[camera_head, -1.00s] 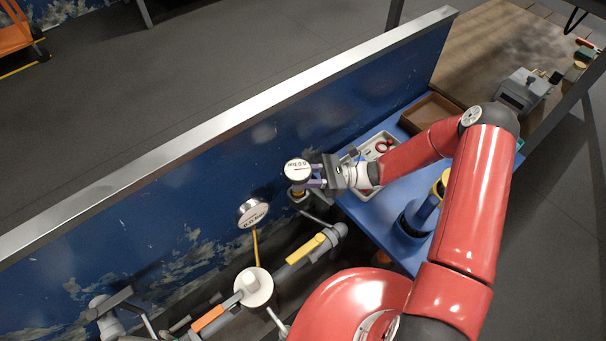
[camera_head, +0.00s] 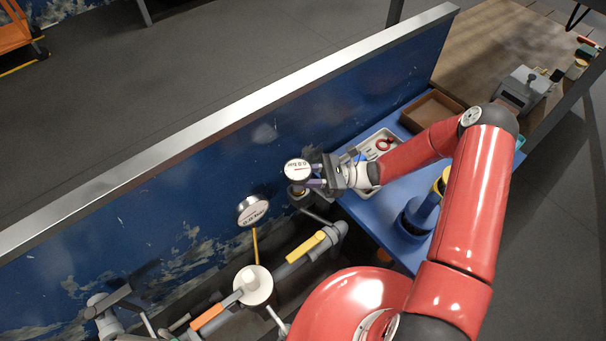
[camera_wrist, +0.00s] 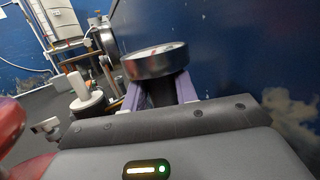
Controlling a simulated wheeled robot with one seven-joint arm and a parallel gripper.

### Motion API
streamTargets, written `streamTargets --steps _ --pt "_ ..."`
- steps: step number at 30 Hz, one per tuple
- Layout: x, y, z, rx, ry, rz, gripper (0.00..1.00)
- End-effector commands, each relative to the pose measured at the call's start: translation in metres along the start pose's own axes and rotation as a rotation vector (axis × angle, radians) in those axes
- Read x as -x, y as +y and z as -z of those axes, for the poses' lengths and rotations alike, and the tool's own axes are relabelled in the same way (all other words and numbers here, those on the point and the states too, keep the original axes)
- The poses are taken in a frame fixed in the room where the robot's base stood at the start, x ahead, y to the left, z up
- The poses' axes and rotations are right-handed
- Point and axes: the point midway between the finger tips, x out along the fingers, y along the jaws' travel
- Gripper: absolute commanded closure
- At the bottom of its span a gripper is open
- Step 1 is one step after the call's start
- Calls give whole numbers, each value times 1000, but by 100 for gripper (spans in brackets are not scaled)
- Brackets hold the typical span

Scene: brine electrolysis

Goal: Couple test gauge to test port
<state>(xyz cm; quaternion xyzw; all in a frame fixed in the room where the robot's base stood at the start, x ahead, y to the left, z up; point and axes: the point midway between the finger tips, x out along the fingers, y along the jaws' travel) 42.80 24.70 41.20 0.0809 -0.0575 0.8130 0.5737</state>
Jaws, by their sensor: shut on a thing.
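The test gauge has a round white dial (camera_head: 298,170) reading about 0.0 bar and sits between my gripper's fingers. My gripper (camera_head: 312,184) is shut on the gauge's stem below the dial. In the wrist view the gauge's metal case (camera_wrist: 156,60) shows between the purple fingers (camera_wrist: 160,92). The gauge is roughly upright, over a grey pipe fitting (camera_head: 300,198) beside the blue wall. That fitting looks like the test port; the gauge and fingers hide most of it, and I cannot tell whether they touch.
A second gauge (camera_head: 252,211) stands to the left on a yellow stem. Pipework with a yellow-handled valve (camera_head: 308,247) and an orange-handled valve (camera_head: 208,317) runs below. A blue bench (camera_head: 378,215) with a tray (camera_head: 377,146) lies right. The blue wall (camera_head: 200,175) is close behind.

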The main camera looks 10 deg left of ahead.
Motion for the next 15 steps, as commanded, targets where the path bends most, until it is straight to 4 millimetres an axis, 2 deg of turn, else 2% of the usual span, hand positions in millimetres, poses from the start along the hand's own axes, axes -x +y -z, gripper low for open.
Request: streamTargets --steps 2,3,8,15 --pt "0 0 0 0 0 0 100" --pt "0 0 0 0 0 0 69" --pt "0 0 0 0 0 0 48" --pt "0 0 0 0 0 0 46"
